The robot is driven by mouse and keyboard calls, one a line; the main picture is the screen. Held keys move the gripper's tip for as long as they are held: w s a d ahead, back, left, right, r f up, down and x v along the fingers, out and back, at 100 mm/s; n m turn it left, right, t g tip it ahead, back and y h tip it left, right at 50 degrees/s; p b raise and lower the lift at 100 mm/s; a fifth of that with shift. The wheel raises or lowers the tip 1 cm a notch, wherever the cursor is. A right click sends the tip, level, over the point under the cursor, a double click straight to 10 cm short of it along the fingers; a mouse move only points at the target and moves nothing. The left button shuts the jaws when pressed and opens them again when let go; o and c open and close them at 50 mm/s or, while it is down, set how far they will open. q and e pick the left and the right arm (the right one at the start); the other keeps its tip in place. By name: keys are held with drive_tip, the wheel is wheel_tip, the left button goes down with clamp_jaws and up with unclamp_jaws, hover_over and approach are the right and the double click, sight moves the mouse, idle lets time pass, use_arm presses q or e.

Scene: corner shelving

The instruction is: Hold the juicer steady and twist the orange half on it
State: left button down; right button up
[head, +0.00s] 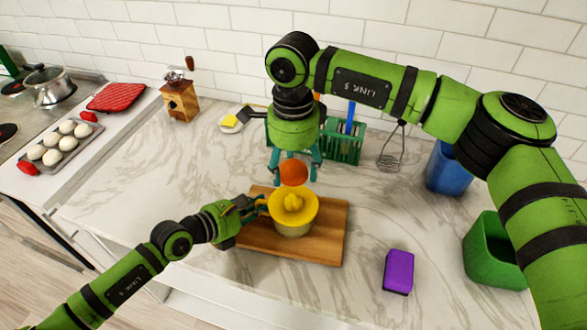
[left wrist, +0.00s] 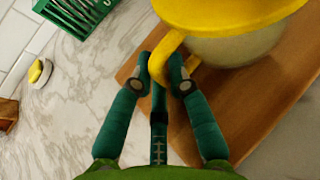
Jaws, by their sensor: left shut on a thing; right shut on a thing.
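The juicer (head: 293,209) has a yellow top with a ridged cone and a pale bowl. It stands upright on the wooden board (head: 325,238). My left gripper (head: 258,204) is shut on the juicer's yellow handle at its left side; the left wrist view shows the handle (left wrist: 163,58) between the fingertips (left wrist: 162,75). The orange half (head: 293,173) is held by my right gripper (head: 294,165), fingers pointing down, just above the juicer's cone. A gap seems to show between orange and cone. The orange's cut face is hidden.
A purple block (head: 398,271) lies right of the board. A green bin (head: 492,252) and a blue container (head: 447,170) stand at the right. A green rack (head: 343,145), a whisk (head: 391,150) and a plate with a yellow piece (head: 230,122) are behind. The counter's left part is clear.

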use_arm(q)
drive_tip(key=c, duration=1.1)
unclamp_jaws()
drive_tip(key=shift+f, duration=0.1)
